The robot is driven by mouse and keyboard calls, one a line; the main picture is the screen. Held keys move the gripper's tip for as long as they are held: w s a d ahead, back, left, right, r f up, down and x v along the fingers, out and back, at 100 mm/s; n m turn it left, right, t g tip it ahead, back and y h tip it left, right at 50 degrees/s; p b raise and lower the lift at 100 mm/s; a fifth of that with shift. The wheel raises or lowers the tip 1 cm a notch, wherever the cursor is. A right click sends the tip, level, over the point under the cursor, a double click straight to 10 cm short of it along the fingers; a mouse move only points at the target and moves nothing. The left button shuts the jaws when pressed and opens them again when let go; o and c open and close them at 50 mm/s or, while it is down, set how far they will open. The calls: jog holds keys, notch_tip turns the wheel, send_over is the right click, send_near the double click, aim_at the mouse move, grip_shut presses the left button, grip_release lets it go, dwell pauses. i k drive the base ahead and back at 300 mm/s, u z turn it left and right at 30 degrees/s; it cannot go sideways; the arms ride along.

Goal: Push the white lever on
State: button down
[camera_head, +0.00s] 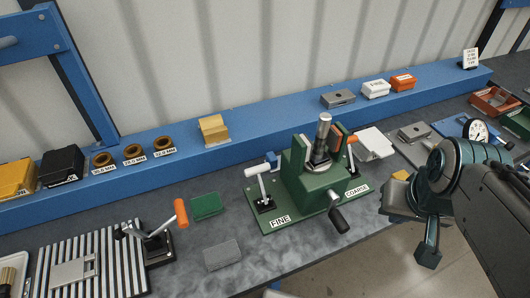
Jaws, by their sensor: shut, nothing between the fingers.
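The white lever (258,170) stands on a small black base at the left end of a green vise-like fixture (297,203), beside the label "FINE" (280,222). Its white handle tops a thin metal stem that stands roughly upright. An orange-tipped lever (351,140) is at the fixture's other end, by the label "COARSE" (357,190). My gripper (428,257) points down at the right, past the bench's front edge. It is shut and empty, well apart from the white lever, with the fixture between them.
A black crank handle (339,219) sticks out from the fixture's front. Green (208,206) and grey (222,254) blocks lie to its left. Another orange-handled lever (181,213) stands by a striped plate (118,262). A blue shelf (260,116) runs along the back.

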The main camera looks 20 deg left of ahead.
aim_at(257, 170)
jog(key=u, duration=1)
jog(key=k, duration=0.3)
jog(key=z, duration=0.25)
jog(key=i, duration=0.45)
